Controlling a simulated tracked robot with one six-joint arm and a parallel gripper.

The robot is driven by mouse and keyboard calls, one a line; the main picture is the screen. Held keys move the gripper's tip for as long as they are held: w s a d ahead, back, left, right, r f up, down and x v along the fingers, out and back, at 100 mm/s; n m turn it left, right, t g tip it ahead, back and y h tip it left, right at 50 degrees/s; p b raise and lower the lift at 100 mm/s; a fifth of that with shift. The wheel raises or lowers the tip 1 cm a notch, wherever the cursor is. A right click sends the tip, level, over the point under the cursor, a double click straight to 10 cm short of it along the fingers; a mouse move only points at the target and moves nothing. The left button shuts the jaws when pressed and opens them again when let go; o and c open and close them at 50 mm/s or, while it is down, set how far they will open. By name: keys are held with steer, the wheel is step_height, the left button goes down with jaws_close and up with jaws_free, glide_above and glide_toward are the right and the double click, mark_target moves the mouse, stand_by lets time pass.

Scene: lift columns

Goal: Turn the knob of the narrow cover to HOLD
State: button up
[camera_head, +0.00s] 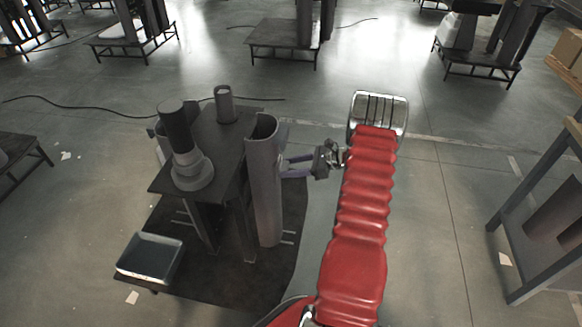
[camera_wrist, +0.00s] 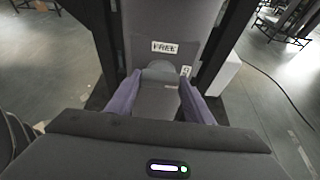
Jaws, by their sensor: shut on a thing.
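The narrow cover is a tall, grey, rounded column (camera_head: 265,190) on the right side of the dark stand; its grey face (camera_wrist: 195,25) fills the upper middle of the wrist view. A white label reading FREE (camera_wrist: 165,47) is on it above the knob. A smaller label (camera_wrist: 186,71), too small to read, sits to the right. The grey knob (camera_wrist: 157,73) is between the purple fingers of my gripper (camera_wrist: 159,90), which is shut on it. In the head view my gripper (camera_head: 284,167) reaches the cover from the right. The knob's pointing direction is unclear, and no HOLD text is readable.
The dark stand (camera_head: 222,135) carries a thick cylinder (camera_head: 178,130) and a short tube (camera_head: 224,103). A shallow tray (camera_head: 150,257) is at its lower left. A shelf frame (camera_head: 540,190) stands at the right. Open floor lies between it and my red arm.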

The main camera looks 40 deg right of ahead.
steer(key=o, duration=1)
steer(key=shift+o, duration=0.2)
steer(key=shift+d+r, duration=0.1)
steer(key=shift+d, duration=0.05)
steer(key=v, duration=1.3)
steer(key=shift+s+d, duration=0.2)
steer(key=shift+s, duration=0.05)
